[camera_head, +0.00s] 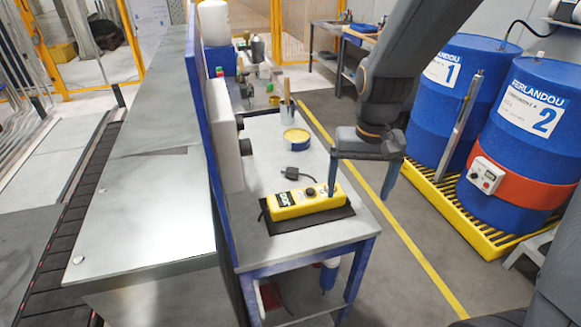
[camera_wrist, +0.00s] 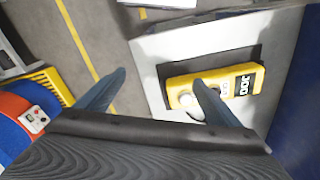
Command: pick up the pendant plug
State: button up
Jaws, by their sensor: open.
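The pendant plug (camera_head: 297,173) is a small dark block with a thin cable, lying on the grey table behind the yellow pendant (camera_head: 285,203). I cannot make the plug out in the wrist view. The pendant lies on a black mat (camera_head: 305,221); it also shows in the wrist view (camera_wrist: 182,84). My gripper (camera_head: 359,190) is open and empty, to the right of the plug. One finger overlaps the pendant's right end in the head view; I cannot tell whether they touch. In the wrist view my fingers (camera_wrist: 160,80) are spread apart, the right one over the pendant.
The grey table (camera_head: 262,151) also carries a yellow-rimmed tin (camera_head: 296,138) and, further back, several containers. A blue-edged panel (camera_head: 212,170) closes its left side. Two blue drums (camera_head: 466,85) stand on a yellow pallet at right. Floor between is clear.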

aim_at(295, 169)
jog(key=w+a, duration=0.4)
jog(key=w, duration=0.1)
jog(key=w+a+r+m+p, duration=0.1)
jog(key=w+a, duration=0.3)
jog(key=a, duration=0.1)
jog(key=w+a+r+m, duration=0.1)
jog(key=w+a, duration=0.3)
jog(key=w, duration=0.1)
jog(key=shift+w+a+r+g, duration=0.2)
jog(key=shift+w+g, duration=0.1)
jog(key=shift+w, duration=0.05)
jog(key=shift+w+a+f+p, duration=0.1)
jog(key=shift+f+p, duration=0.7)
jog(key=shift+f, duration=1.05)
jog(key=shift+a+f+p, duration=0.1)
jog(key=shift+f+p, duration=0.7)
jog(key=shift+f, duration=1)
jog(key=c, duration=1.2)
notch_tip(295, 169, up, 10)
jog(key=b, duration=0.3)
